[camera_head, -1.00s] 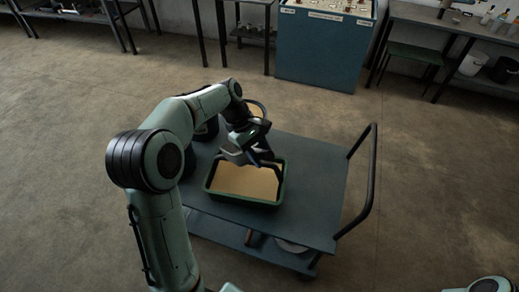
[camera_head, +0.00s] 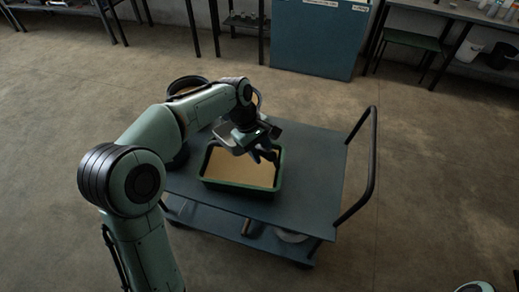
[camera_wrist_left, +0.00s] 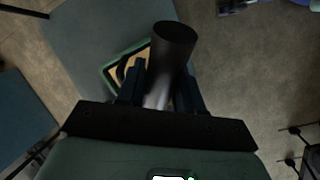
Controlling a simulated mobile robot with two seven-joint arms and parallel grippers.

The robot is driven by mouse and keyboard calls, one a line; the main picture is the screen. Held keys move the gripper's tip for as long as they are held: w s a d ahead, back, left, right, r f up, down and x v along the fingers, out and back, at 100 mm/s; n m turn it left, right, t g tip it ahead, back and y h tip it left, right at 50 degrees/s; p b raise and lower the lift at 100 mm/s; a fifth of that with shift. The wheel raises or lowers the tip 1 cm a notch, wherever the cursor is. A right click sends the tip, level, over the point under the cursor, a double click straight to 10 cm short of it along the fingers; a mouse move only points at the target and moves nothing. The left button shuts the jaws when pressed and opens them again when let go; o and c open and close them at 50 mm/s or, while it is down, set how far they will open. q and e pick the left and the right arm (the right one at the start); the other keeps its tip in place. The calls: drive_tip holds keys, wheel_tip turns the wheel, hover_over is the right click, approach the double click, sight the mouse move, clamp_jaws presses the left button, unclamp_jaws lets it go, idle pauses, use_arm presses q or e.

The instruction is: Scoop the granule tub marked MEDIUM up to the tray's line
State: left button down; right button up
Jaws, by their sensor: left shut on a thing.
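A green-rimmed tray (camera_head: 238,187) on the cart holds a flat layer of tan granules (camera_head: 238,168). My left gripper (camera_head: 262,155) is over the tray's back right part. It is shut on a dark, round scoop handle (camera_wrist_left: 174,45), which stands between the fingers in the left wrist view. The scoop's bowl is hard to make out. The tray also shows in the left wrist view (camera_wrist_left: 108,74), beyond the handle. A dark round tub (camera_head: 187,82) stands behind my left arm, partly hidden, and I cannot read any mark on it. My right gripper is out of view.
The blue-grey cart (camera_head: 310,190) has a raised black handle (camera_head: 372,160) at its right. Its lower shelf (camera_head: 215,232) holds a few half-hidden things. A blue cabinet (camera_head: 315,40) and benches line the back. The floor around the cart is open.

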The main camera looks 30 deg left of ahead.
use_arm(q)
drive_tip(key=shift+s+d+f+y+b, duration=0.2)
drive_tip(key=shift+d+f+y+b, duration=0.2)
drive_tip(key=shift+f+b, duration=0.3)
drive_tip(key=shift+s+d+f+t+y+b, duration=0.1)
drive_tip(key=shift+d+f+t+y+b, duration=0.35)
drive_tip(key=shift+b, duration=0.6)
drive_tip(key=shift+s+d+f+y+b, duration=0.2)
drive_tip(key=shift+f+y+b, duration=0.15)
drive_tip(key=shift+f+b, duration=0.45)
drive_tip(key=shift+s+d+f+t+y+b, duration=0.1)
drive_tip(key=shift+d+f+t+y+b, duration=0.25)
drive_tip(key=shift+b, duration=0.9)
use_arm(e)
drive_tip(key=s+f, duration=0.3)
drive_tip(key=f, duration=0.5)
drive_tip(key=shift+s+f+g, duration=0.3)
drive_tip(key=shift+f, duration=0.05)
use_arm(q)
drive_tip(key=shift+w, duration=0.1)
